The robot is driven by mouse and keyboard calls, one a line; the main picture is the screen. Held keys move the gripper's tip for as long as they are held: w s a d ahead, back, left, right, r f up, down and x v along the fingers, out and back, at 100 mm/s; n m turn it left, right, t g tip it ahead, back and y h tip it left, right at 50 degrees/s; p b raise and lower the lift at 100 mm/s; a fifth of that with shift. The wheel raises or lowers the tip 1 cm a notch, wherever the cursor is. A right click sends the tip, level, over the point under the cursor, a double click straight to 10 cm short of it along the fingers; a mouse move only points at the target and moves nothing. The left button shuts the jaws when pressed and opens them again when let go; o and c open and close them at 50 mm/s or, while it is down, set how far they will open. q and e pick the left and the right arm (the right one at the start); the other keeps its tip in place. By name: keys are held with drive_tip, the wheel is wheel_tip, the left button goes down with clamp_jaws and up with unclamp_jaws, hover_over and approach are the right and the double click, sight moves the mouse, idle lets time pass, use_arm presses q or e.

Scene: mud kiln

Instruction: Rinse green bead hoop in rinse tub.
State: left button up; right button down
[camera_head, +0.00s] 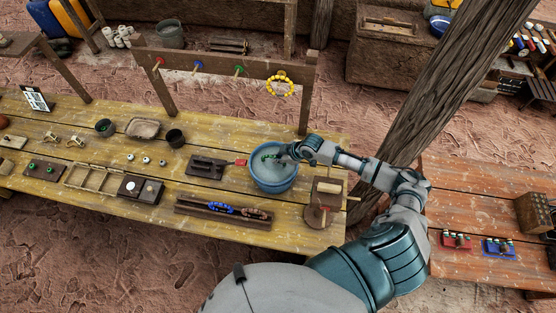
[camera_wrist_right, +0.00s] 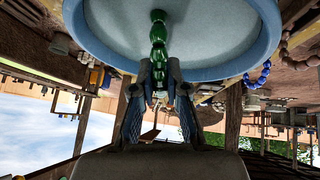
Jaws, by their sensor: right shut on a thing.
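The blue rinse tub (camera_head: 274,187) stands on the yellow plank table, with pale grey-blue water (camera_wrist_right: 190,25) inside. My right gripper (camera_head: 282,155) is over the tub, its fingers shut on the green bead hoop (camera_head: 268,156). In the right wrist view the fingertips (camera_wrist_right: 158,74) pinch the green beads (camera_wrist_right: 158,35), which run out in a line over the water. I cannot tell whether the beads touch the water. Part of the hoop is hidden by the gripper. My left gripper is in neither view.
A yellow bead hoop (camera_head: 280,86) hangs on the peg rail (camera_head: 215,66) behind the tub. Blue beads (camera_head: 221,208) and brown beads (camera_head: 256,213) lie on a wooden rack in front. A wooden stand (camera_head: 328,192) is right of the tub. A thick post (camera_head: 440,90) rises beyond my right arm.

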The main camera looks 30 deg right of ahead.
drive_tip(key=shift+r, duration=4.15)
